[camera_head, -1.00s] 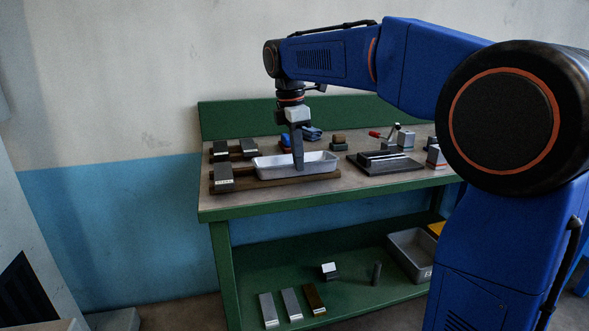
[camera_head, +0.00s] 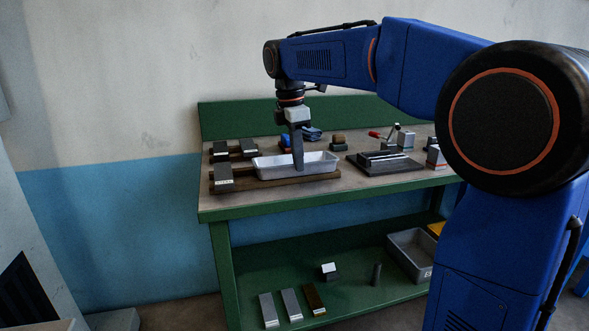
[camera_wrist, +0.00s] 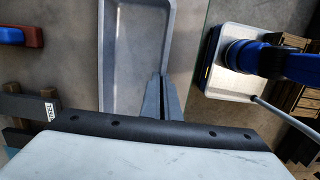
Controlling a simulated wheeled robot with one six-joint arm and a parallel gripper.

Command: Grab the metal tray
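The metal tray (camera_head: 320,168) is a shallow, light grey, open rectangular pan. It rests on brown wooden rails (camera_head: 284,182) at the front of the green workbench. My gripper (camera_head: 298,167) points down at the tray, with its dark fingers at the tray's wall. In the wrist view, the tray (camera_wrist: 112,60) shows from above as long and empty. My gripper's two fingers (camera_wrist: 162,92) are close together there, with the tray's side wall between them. The lower part of the tray is hidden by the wrist.
Dark blocks (camera_head: 223,176) stand left of the tray. The lower shelf (camera_head: 345,299) holds several blocks and a grey bin (camera_head: 410,238).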

